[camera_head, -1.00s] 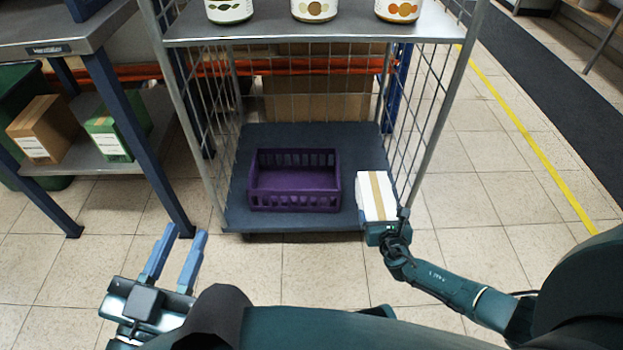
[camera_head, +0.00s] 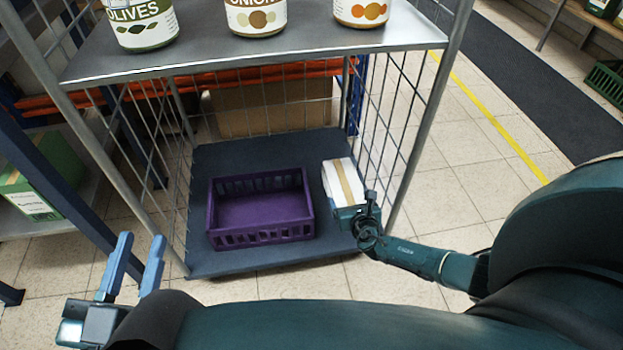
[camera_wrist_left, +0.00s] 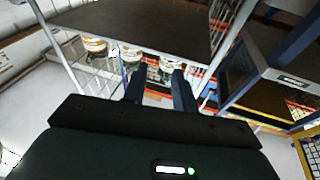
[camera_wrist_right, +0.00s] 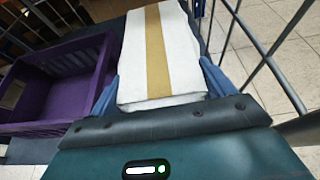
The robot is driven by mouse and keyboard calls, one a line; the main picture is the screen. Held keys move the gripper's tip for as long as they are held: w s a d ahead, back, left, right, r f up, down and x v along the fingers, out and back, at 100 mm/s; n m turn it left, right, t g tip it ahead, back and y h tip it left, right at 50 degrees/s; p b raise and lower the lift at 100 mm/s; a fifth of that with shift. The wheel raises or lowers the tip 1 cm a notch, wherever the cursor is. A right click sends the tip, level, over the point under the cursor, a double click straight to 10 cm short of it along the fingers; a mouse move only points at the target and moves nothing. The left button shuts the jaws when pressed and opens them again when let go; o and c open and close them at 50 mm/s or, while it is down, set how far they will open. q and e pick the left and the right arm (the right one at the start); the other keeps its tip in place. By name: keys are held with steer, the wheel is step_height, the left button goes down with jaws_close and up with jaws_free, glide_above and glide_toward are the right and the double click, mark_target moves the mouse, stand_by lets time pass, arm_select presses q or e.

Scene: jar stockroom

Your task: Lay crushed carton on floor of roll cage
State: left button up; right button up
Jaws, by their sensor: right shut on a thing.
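The crushed carton (camera_head: 342,178) is a white box with a tan tape strip. It also fills the middle of the right wrist view (camera_wrist_right: 160,55). My right gripper (camera_head: 347,208) is shut on its near end, a finger on each side. The carton is over the right part of the dark floor (camera_head: 260,262) of the roll cage (camera_head: 420,110); I cannot tell whether it touches the floor. My left gripper (camera_head: 134,265) is open and empty, outside the cage at the front left.
A purple crate (camera_head: 260,207) stands on the cage floor, left of the carton. A shelf (camera_head: 290,48) above it holds jars (camera_head: 257,14). The wire side wall is close on the carton's right. A green carton (camera_head: 40,180) sits on a rack at the left.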

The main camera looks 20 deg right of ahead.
step_height(320, 180, down, 4)
steer(key=b, duration=0.2)
steer(key=shift+s+r+b, duration=0.1)
steer(key=shift+r+b, duration=0.1)
steer(key=shift+b, duration=0.15)
step_height(320, 180, down, 3)
steer(key=shift+r+b, duration=0.15)
steer(key=shift+b, duration=0.85)
step_height(320, 180, down, 4)
steer(key=b, duration=0.3)
steer(key=shift+r, duration=0.25)
steer(key=shift+f, duration=0.1)
steer(key=o, duration=0.9)
steer(key=shift+f, duration=0.1)
arm_select(q)
step_height(320, 180, up, 8)
steer(key=m+t+h, duration=0.1)
steer(key=m+h, duration=0.6)
steer(key=h, duration=0.1)
steer(key=shift+a+m, duration=0.3)
steer(key=shift+f, duration=0.1)
